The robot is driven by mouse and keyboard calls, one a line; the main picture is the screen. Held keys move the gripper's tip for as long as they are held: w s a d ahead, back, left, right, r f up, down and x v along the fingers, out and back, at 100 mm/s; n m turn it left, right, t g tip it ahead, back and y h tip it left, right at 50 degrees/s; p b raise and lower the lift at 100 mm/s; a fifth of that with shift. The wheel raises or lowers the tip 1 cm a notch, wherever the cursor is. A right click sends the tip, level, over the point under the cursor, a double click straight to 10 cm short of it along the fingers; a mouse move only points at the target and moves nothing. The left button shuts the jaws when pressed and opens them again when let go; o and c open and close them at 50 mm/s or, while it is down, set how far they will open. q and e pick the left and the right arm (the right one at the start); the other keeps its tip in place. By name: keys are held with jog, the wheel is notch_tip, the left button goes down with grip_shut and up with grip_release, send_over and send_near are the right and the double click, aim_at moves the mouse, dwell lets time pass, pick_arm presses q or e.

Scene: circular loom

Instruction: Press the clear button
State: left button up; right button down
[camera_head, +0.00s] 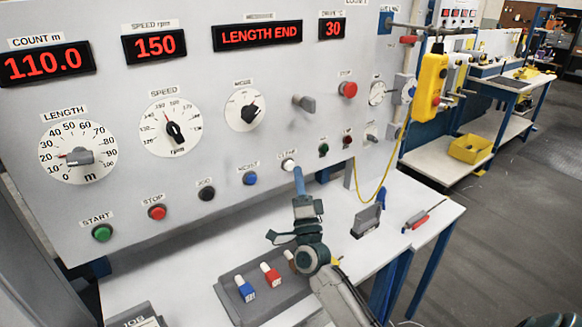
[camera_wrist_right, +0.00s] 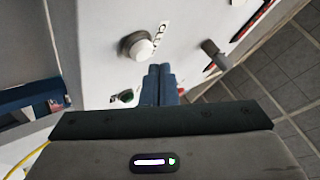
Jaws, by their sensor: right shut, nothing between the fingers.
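The clear button (camera_head: 288,164) is a white round button on the grey panel, under a label reading CLEAR. It also shows in the right wrist view (camera_wrist_right: 138,46), with its dark collar around it and the partly visible label beside it. My right gripper (camera_head: 298,172) is just below and right of the button in the head view, its blue fingers pointing up at the panel. In the right wrist view the closed fingers (camera_wrist_right: 160,70) are together and empty, their tips beside the button. I cannot tell whether they touch the panel. My left gripper is not in view.
A blue button (camera_head: 250,178) sits left of the clear button, and a small green button (camera_head: 323,150) to its right. A grey tray (camera_head: 232,294) with blue and red pieces lies on the white table. A yellow pendant (camera_head: 430,88) hangs at the right.

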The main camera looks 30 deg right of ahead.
jog(key=shift+w, duration=0.1)
jog(key=shift+w, duration=0.35)
jog(key=shift+w+y+b, duration=0.3)
jog(key=shift+w, duration=0.15)
dwell(0.6)
jog(key=shift+s, duration=0.15)
jog(key=shift+s+p, duration=0.4)
jog(key=shift+s, duration=0.35)
jog(key=s+p, duration=0.2)
jog(key=s, duration=0.3)
jog(key=shift+d, duration=0.2)
